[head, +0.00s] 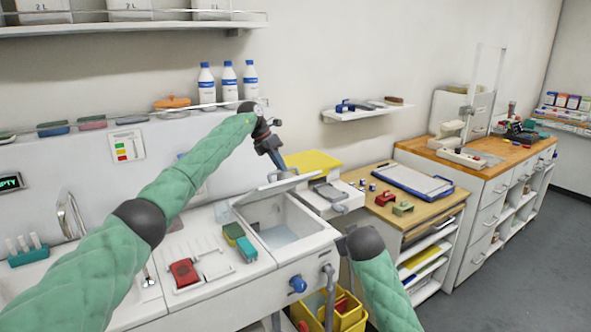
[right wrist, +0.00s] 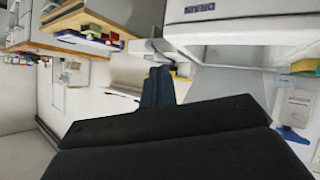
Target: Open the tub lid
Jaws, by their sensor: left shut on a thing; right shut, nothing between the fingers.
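The white tub (head: 318,221) is set into the counter, and its inside shows. Its grey-white lid (head: 262,192) stands raised and tilted above the opening, towards the back left. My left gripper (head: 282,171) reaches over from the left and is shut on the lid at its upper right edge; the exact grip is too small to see. My right gripper (right wrist: 157,88) shows in the right wrist view as narrow dark fingers, shut and empty.
Green-yellow and teal sponges (head: 246,248) and a red brush (head: 184,272) lie left of the tub. A blue knob (head: 298,284) sits on the counter front, above a yellow bucket (head: 351,318). A wooden-topped cart (head: 423,214) with a clipboard stands at right.

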